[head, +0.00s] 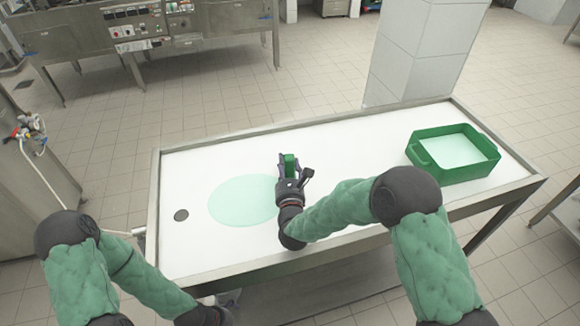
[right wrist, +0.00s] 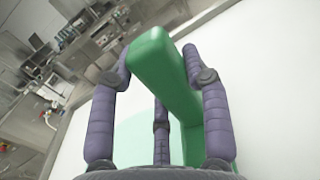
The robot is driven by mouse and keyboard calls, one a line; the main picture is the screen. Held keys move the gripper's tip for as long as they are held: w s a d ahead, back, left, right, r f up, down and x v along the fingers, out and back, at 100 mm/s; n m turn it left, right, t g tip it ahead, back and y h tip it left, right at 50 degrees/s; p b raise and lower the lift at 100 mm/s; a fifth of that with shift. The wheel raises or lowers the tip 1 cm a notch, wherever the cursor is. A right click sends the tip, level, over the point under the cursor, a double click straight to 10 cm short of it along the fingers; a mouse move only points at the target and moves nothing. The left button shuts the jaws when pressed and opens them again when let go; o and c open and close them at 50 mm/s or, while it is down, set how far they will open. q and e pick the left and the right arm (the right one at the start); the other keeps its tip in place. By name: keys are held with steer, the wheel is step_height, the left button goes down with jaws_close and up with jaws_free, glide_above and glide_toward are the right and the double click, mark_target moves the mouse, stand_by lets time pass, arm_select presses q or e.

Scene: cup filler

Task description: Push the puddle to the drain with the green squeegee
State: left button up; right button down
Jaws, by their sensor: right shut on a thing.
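The puddle (head: 235,203) is a pale green oval on the left half of the white table top. The drain (head: 181,215) is a dark round spot to the left of the puddle, apart from it. My right gripper (head: 289,172) is at the puddle's right edge, shut on the green squeegee (head: 289,162). In the right wrist view the squeegee's thick green bar (right wrist: 165,72) lies between the purple fingers; its lower end is partly hidden, and I cannot tell whether it touches the table. My left gripper (head: 226,300) is low at the table's front edge, its fingers unclear.
A green tray (head: 475,168) with a pale inside stands at the table's right end. The table (head: 350,131) has a raised metal rim. The white top between the squeegee and the tray is clear. A white pillar (head: 415,55) stands behind the table.

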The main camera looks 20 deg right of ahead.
steer(key=s+a+b, duration=0.1)
steer(key=a+b, duration=0.4)
steer(key=a, duration=0.3)
steer(key=shift+a, duration=0.4)
stand_by(0.6)
steer(key=shift+a+b, duration=0.1)
steer(key=shift+b, duration=0.25)
steer(key=a+b, duration=0.1)
steer(key=a, duration=1.2)
steer(key=shift+s, duration=0.4)
stand_by(0.7)
steer(key=shift+a, duration=0.25)
steer(key=shift+a, duration=1.5)
